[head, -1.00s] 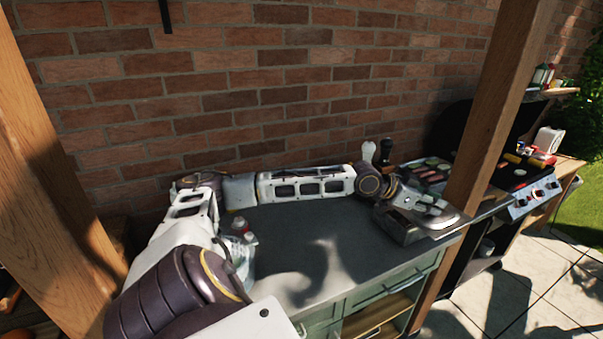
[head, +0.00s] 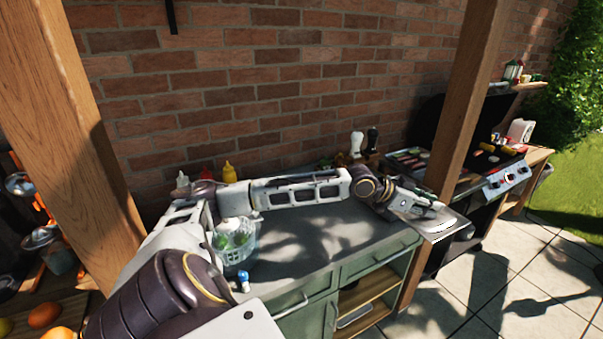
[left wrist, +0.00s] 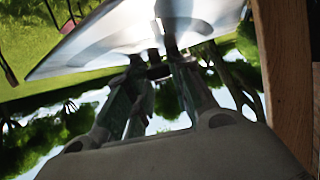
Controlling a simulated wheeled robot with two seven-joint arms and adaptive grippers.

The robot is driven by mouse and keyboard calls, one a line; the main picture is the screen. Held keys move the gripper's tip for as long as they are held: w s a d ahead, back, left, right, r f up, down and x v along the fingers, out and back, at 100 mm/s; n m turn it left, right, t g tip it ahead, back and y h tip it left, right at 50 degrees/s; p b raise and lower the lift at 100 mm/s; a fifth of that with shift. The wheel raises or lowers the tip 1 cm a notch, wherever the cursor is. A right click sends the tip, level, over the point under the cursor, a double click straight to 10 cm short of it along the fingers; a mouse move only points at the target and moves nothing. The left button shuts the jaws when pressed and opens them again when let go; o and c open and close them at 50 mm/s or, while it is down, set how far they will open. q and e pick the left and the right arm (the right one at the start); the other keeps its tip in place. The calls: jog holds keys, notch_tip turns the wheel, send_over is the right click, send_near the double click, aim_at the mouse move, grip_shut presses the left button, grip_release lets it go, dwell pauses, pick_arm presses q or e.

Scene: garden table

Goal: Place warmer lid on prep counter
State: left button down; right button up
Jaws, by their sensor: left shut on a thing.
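The warmer lid (head: 450,228) is a silvery metal piece at the right end of the grey prep counter (head: 305,262). My left gripper (head: 428,205) is shut on it, and the lid reaches out past the counter's right end, in front of the wooden post. In the left wrist view the lid (left wrist: 110,38) is a pale, shiny, tilted sheet across the top, with the gripper's fingertips (left wrist: 155,68) at it. Grass and foliage show beyond it. I cannot tell how high it is above the counter. My right gripper does not show.
A bowl with green contents (head: 238,240) and a small blue-capped shaker (head: 243,281) stand on the counter's left part. A yellow bottle (head: 228,172) and other bottles stand behind. A wooden post (head: 468,100) rises at the right, before the grill (head: 480,160). The counter's middle is clear.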

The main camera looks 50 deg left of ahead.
pick_arm(q)
jog(key=shift+s+d, duration=0.1)
jog(key=shift+d, duration=0.75)
jog(key=s+d+r+m+g+h, duration=0.1)
jog(key=s+d+r+m, duration=0.1)
jog(key=d, duration=1)
jog(key=s+d+r+m+g+h, duration=0.1)
jog(key=s+d+r+h, duration=0.1)
jog(key=d, duration=1)
jog(key=n+t+y, duration=0.4)
jog(key=n+y, duration=0.5)
jog(key=y, duration=0.1)
send_over(435, 236)
jog(key=shift+d+f, duration=0.1)
jog(key=shift+f, duration=0.1)
jog(key=shift+r+n+y, duration=0.2)
jog(key=shift+n+y, duration=0.1)
jog(key=shift+n, duration=0.1)
